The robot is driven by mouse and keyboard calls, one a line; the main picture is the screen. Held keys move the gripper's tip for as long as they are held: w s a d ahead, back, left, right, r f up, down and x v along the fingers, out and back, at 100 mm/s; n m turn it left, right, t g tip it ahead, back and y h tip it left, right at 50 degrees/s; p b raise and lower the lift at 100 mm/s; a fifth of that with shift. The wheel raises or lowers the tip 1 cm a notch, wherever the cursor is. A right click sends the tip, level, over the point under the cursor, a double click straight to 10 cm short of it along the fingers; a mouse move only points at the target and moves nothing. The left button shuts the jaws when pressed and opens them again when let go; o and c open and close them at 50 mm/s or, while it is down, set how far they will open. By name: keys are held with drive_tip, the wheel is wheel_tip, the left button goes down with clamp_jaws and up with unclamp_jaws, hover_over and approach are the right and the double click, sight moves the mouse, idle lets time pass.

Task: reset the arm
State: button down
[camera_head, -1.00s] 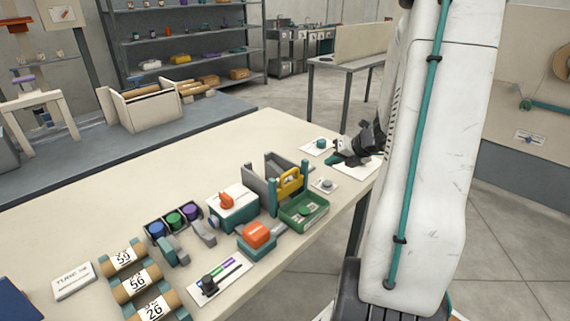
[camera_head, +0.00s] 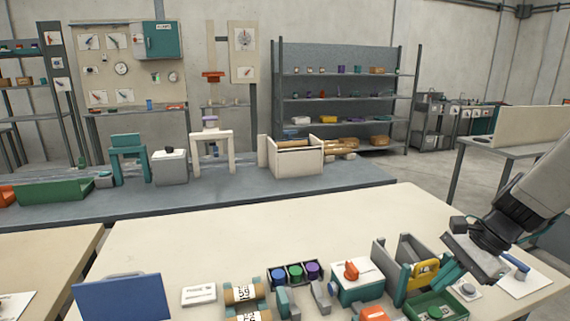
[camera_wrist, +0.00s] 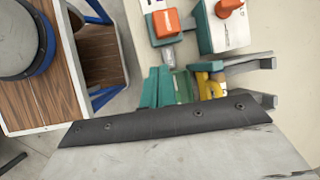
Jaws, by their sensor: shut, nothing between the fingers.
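My arm comes in from the right in the head view. My gripper (camera_head: 447,274) has teal fingers, and they are shut with nothing between them. It is near the grey stand (camera_head: 392,262) with the yellow part (camera_head: 424,272), on the right of the cream table; I cannot tell how high above it. In the wrist view my teal fingers (camera_wrist: 159,87) show behind a grey plate with a dark edge. The yellow part (camera_wrist: 214,88) is to their right there.
The cream table (camera_head: 200,242) holds an orange-topped box (camera_head: 356,287), a green tray (camera_head: 436,306), a rack of coloured spools (camera_head: 295,272) and labelled tubes (camera_head: 243,294). A blue panel (camera_head: 121,298) stands at front left. The table's back half is clear. Another grey table (camera_head: 505,146) stands at back right.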

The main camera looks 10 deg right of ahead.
drive_tip(key=s+a+r+n+h, duration=0.2)
drive_tip(key=s+a+r+n, duration=0.2)
drive_tip(key=n, duration=0.4)
drive_tip(key=s+a+r+n+h, duration=0.3)
drive_tip(key=s+a+r+n, duration=0.2)
drive_tip(key=a+n, duration=0.4)
drive_tip(key=shift+s+a+r+g, duration=0.2)
drive_tip(key=shift+s+g, duration=0.1)
drive_tip(key=shift+s, duration=0.55)
